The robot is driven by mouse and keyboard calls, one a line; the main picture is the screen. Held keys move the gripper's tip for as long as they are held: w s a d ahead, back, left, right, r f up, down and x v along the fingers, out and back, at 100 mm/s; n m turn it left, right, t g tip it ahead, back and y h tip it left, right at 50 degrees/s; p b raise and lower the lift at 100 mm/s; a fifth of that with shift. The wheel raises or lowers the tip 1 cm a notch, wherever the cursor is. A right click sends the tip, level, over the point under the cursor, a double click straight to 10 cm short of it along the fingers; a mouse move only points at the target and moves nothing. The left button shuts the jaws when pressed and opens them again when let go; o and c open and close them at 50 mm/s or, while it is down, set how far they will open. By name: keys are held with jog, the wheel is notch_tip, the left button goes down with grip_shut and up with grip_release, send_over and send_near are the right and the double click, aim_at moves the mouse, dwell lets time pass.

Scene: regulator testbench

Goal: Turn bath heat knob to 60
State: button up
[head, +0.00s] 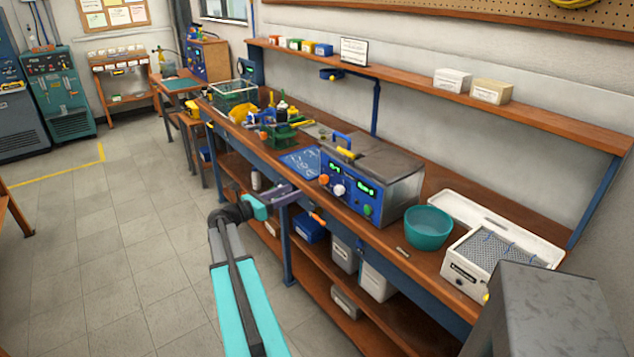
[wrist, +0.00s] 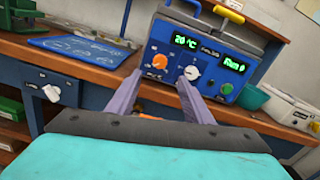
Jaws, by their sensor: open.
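The water bath (head: 372,180) is a steel box with a blue front panel (wrist: 207,62) on the bench. Its panel carries an orange knob (wrist: 160,61), a white knob (wrist: 192,73) with a pointer, and a green knob (wrist: 226,88). The knob labels are too small to read. A green display (wrist: 186,42) reads about 20 °C; a second one (wrist: 234,64) seems to read "Run". My gripper (head: 297,197) is open and empty, in front of the bench edge, short of the panel. In the wrist view its purple fingers (wrist: 160,80) point towards the orange and white knobs.
A teal bowl (head: 428,228) and a white tray box (head: 500,250) stand right of the bath. A blue sheet (head: 301,162) lies left of it. A white handle (wrist: 50,92) sticks out from the bench front. The floor (head: 120,240) at left is clear.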

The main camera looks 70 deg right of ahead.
aim_at(321, 180)
jog(key=p+x, duration=0.3)
jog(key=x, duration=0.9)
jog(key=c, duration=1.1)
jog(key=shift+o, duration=0.2)
